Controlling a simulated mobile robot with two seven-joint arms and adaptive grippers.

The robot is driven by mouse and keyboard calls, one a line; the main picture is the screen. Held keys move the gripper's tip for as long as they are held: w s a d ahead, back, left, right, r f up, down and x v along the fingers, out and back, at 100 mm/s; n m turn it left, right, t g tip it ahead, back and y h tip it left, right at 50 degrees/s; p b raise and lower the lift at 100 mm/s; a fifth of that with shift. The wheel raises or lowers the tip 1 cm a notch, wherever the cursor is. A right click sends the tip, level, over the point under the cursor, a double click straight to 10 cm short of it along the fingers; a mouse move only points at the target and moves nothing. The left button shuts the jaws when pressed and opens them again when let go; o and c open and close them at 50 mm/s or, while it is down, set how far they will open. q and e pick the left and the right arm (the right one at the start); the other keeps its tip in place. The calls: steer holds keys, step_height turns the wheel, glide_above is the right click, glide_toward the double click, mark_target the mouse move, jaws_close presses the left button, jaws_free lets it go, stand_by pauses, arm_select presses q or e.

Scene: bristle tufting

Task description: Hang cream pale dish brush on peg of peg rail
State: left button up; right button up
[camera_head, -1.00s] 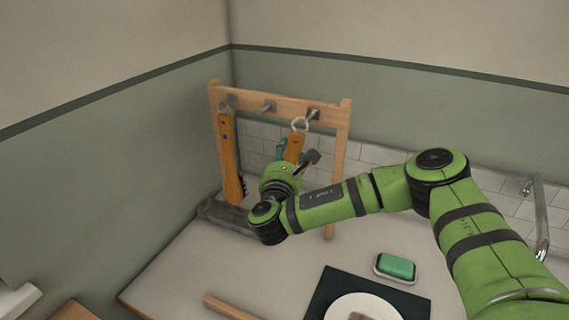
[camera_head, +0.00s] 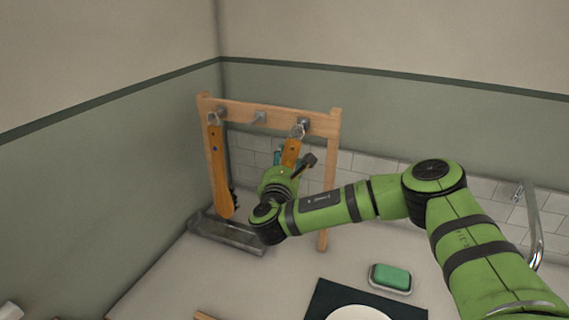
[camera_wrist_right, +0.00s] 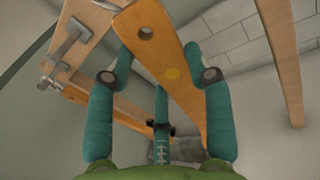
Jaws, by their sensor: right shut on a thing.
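The wooden peg rail (camera_head: 275,115) stands in the wall corner, with a left, a middle (camera_head: 259,117) and a right peg (camera_head: 304,125). My right gripper (camera_wrist_right: 157,62) is shut on the orange-brown handle (camera_wrist_right: 168,72) of a dish brush, one teal finger on each side. A pale yellow dot shows on this handle. My left gripper is not in view.
Another brush (camera_head: 220,170) with a blue dot and dark bristles hangs at the left peg, above a grey tray (camera_head: 228,235). A green soap (camera_head: 391,277) in a dish and a white plate (camera_head: 357,313) on a dark mat lie right of the rail. A tap is far right.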

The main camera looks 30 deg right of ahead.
steer(key=o, duration=1.4)
steer(key=shift+o, duration=0.2)
steer(key=shift+s+a, duration=0.1)
steer(key=p+v, duration=0.3)
steer(key=v, duration=0.3)
steer(key=shift+s+a+p, duration=0.2)
steer(key=shift+s+p, duration=0.15)
stand_by(0.4)
stand_by(0.5)
